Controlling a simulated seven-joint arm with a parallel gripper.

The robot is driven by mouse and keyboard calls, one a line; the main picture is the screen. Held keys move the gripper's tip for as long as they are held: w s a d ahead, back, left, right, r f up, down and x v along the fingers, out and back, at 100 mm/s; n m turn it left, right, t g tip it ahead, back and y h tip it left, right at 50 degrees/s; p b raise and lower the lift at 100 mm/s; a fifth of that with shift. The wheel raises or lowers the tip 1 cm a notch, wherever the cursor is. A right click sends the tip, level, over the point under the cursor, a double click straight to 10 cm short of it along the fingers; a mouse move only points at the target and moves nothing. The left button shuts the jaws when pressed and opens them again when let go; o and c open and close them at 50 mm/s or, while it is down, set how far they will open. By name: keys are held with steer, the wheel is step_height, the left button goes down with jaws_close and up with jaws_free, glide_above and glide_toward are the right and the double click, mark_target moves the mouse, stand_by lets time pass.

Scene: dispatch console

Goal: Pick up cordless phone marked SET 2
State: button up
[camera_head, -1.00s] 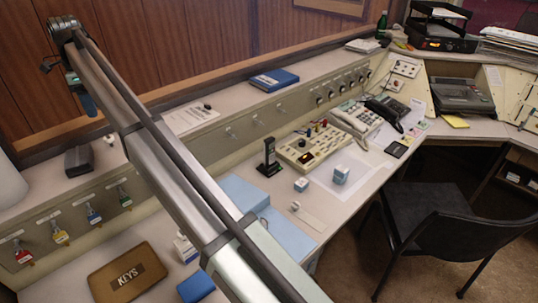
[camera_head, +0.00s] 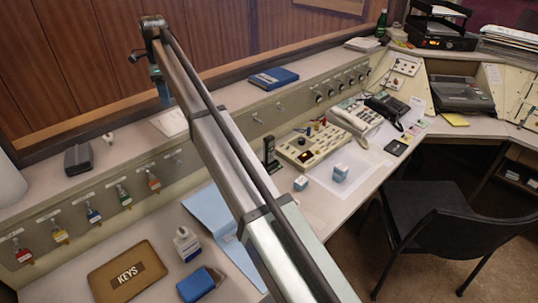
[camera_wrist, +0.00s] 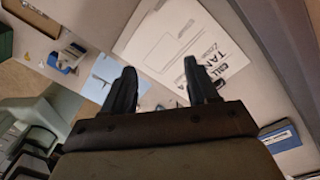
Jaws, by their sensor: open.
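A black cordless phone (camera_head: 270,155) stands upright in its base on the desk in the head view, just right of my arm; no marking on it is legible. My gripper (camera_head: 162,92) is high at the far end of my arm, above the back ledge and well left of and behind the phone. In the wrist view my gripper (camera_wrist: 161,80) has two dark fingers spread apart with nothing between them. They hang over a printed white sheet (camera_wrist: 180,45) on the ledge. I cannot identify the phone in the wrist view.
A button console (camera_head: 311,145), corded phone (camera_head: 355,118) and small white-blue boxes (camera_head: 340,173) are right of the phone. A blue binder (camera_head: 273,78) lies on the ledge. A chair (camera_head: 440,215) stands front right.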

steer(key=w+d+f+m+h, duration=0.1)
steer(key=d+f, duration=0.3)
steer(key=d, duration=0.6)
steer(key=w+d+f+m, duration=0.1)
steer(key=d+f, duration=0.2)
steer(key=d, duration=0.6)
steer(key=n+t+h, duration=0.2)
steer(key=n+t, duration=0.2)
steer(key=n, duration=0.6)
glide_toward(268, 137)
steer(key=x, duration=1.2)
steer(key=shift+s, duration=0.1)
jaws_close()
